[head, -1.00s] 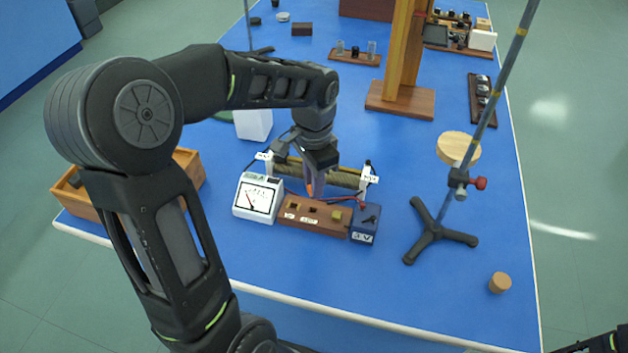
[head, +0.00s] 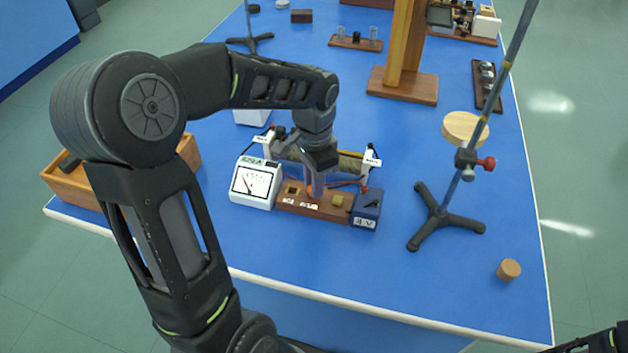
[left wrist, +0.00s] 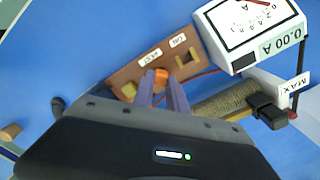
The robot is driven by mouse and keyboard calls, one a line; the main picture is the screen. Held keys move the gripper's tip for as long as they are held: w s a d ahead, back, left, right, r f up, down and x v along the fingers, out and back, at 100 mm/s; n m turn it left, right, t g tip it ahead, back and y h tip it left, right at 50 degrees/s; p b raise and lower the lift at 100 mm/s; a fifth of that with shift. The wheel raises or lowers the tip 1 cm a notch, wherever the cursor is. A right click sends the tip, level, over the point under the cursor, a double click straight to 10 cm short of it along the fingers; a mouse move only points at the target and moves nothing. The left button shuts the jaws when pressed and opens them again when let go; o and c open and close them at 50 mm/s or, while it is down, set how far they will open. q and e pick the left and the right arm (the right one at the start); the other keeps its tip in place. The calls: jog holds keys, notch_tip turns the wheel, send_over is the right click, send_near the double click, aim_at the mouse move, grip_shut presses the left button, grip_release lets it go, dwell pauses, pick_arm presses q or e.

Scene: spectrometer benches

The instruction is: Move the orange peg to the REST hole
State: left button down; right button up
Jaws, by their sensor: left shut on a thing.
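The orange peg (head: 316,192) is between the fingers of my left gripper (head: 317,183), which is shut on it. In the left wrist view the peg (left wrist: 161,77) shows between the fingertips (left wrist: 165,92). It is at the middle of the wooden block (head: 313,208), beside a label (left wrist: 151,55) that seems to read REST. An empty square hole (left wrist: 188,58) is on one side of it, and a yellowish square piece (head: 337,200) on the other. The fingers hide the peg's lower end; I cannot tell whether it is in the hole. My right gripper is out of view.
A white meter (head: 254,184) stands left of the block, reading 0.00 A in the wrist view. A dark blue switch box (head: 366,208) adjoins the right end. A wire-wound rheostat (head: 350,163) lies just behind. A tripod stand (head: 444,218) stands right.

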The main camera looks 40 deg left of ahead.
pick_arm(q)
jog(key=shift+f, duration=0.15)
jog(key=c, duration=1.3)
grip_release()
jog(key=shift+o, duration=0.2)
notch_tip(320, 180, up, 8)
jog(key=shift+f, duration=0.1)
